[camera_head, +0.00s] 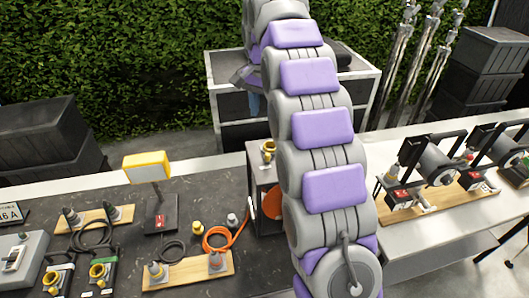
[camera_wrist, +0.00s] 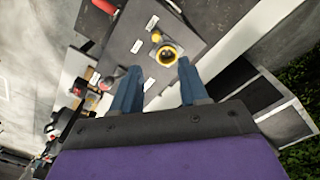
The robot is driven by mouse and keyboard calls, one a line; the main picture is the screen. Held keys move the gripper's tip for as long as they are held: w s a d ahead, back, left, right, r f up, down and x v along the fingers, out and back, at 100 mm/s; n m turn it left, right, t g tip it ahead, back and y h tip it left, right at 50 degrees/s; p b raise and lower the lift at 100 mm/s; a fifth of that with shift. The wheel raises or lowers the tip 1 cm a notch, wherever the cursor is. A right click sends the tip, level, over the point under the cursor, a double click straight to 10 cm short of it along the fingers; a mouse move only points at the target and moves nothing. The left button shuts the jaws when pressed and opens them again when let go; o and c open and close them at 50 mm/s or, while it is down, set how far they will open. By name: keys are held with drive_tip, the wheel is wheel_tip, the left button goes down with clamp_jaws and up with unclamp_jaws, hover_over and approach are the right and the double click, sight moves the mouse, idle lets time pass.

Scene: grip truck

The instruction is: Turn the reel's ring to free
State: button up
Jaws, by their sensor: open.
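The reel is a dark grey box (camera_head: 262,185) on the dark table, just left of my arm, with an orange coil (camera_head: 272,204) in its open side. Its ring (camera_head: 268,147) is yellow and sits on the box top. In the wrist view the ring (camera_wrist: 168,55) shows as a yellow circle with a dark centre on a grey panel (camera_wrist: 125,45) with several white labels too small to read. My gripper (camera_wrist: 159,65) is open and empty, its two blue fingers apart. The ring appears between and just beyond the fingertips. My arm hides part of the reel in the head view.
An orange cable (camera_head: 236,236) runs from the reel towards a wooden board (camera_head: 188,272) with connectors. A yellow-framed sign (camera_head: 147,167) stands at left. A white table (camera_head: 435,225) with winch-like units is at right. A grey cart (camera_head: 228,100) stands behind, before a hedge.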

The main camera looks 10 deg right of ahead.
hover_over(269, 153)
wheel_tip(269, 153, down, 6)
drive_tip(key=f, duration=0.3)
drive_tip(key=f+b, duration=0.1)
drive_tip(key=f, duration=0.2)
drive_tip(key=a+f, duration=0.1)
drive_tip(key=f, duration=0.2)
drive_tip(key=shift+b, duration=0.4)
drive_tip(key=shift+d+f, duration=0.35)
drive_tip(key=shift+d, duration=0.35)
drive_tip(key=shift+a, duration=0.15)
